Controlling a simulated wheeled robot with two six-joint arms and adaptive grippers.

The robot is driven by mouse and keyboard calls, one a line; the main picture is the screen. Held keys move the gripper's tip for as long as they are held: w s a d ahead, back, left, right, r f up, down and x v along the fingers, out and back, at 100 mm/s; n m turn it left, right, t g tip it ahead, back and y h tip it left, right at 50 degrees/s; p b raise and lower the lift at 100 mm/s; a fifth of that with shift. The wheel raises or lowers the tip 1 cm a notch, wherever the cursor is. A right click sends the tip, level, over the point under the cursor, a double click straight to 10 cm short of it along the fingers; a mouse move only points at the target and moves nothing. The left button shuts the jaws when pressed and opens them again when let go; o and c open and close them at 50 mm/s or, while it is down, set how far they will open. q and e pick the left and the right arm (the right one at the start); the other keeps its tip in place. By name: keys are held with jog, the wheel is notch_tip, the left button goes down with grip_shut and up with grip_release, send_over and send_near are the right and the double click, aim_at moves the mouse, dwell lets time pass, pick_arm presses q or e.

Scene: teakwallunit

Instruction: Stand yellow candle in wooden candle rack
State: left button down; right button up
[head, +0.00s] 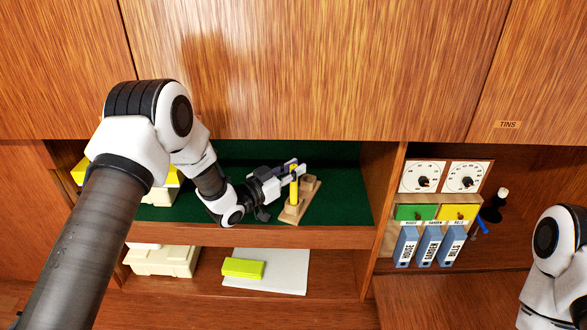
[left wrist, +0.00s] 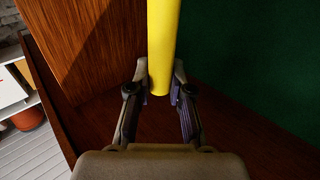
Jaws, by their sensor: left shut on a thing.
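The yellow candle (head: 294,188) is held upright by my left gripper (head: 292,171) on the green-lined shelf. In the left wrist view the candle (left wrist: 161,45) runs up out of the picture, one end between the fingers (left wrist: 160,78). The gripper is shut on it near its upper end. The wooden candle rack (head: 310,192) stands on the shelf right by the candle. The candle's lower end overlaps the rack in the head view. I cannot tell whether it is in a hole or in front of it. My right gripper is out of view.
A shelf divider (head: 377,185) stands to the right of the rack. A yellow-topped box (head: 162,193) is behind my left arm. Below lie a white sheet (head: 285,272) and a yellow-green block (head: 243,268). Blue binders (head: 428,247) and dials (head: 443,177) are at the right.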

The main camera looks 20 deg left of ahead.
pick_arm(q)
jog(key=shift+f+b, duration=0.5)
jog(key=shift+f, duration=0.2)
jog(key=c, duration=1)
grip_release()
jog(key=v, duration=1.2)
jog(key=shift+r, duration=0.1)
